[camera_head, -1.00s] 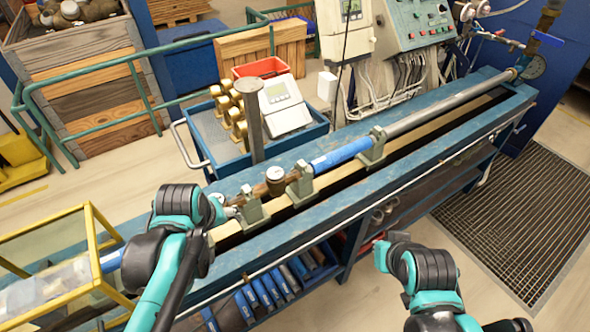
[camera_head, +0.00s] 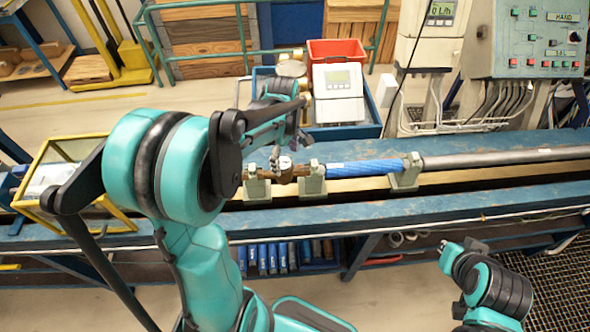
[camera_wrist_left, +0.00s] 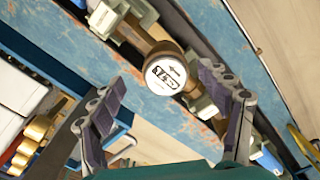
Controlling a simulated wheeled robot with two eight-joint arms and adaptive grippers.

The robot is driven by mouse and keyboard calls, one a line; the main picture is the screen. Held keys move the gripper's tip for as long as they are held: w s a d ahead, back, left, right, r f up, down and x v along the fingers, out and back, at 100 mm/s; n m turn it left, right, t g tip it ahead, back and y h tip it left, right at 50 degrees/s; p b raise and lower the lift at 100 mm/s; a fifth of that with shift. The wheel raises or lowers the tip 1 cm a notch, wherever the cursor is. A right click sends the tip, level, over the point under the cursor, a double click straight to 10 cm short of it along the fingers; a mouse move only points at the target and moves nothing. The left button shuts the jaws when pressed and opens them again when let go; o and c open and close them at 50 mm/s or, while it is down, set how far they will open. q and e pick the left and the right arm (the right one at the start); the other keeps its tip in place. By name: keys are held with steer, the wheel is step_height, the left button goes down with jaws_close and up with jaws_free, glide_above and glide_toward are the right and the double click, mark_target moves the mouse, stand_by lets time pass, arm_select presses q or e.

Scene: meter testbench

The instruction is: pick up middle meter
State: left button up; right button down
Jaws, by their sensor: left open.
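A meter (camera_head: 287,173) with a brown body sits in the pipe line on the blue bench, between clamp blocks. My left gripper (camera_head: 293,143) is above it and partly covers it in the head view. In the left wrist view, the meter's round white face (camera_wrist_left: 165,73) with black markings shows between the spread fingers of my left gripper (camera_wrist_left: 163,82). The fingers are open, one on each side, with nothing held. My right gripper (camera_head: 455,252) is low at the right, in front of the bench; its jaws are too small to read.
A blue pipe section (camera_head: 365,168) continues right of the meter to a clamp (camera_head: 405,172) and grey pipe. Behind stand a blue cart with a grey display unit (camera_head: 338,92) and a red bin (camera_head: 335,50). A yellow-framed case (camera_head: 100,145) is at left.

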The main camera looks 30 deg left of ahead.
arm_select(q)
steer(key=f, duration=0.2)
steer(key=f+b, duration=0.1)
steer(key=f, duration=0.2)
steer(key=f+b, duration=0.1)
steer(key=f, duration=0.1)
steer(key=shift+s+a+f, duration=0.2)
steer(key=shift+s+f, duration=0.05)
steer(key=shift+f, duration=0.15)
jaws_close()
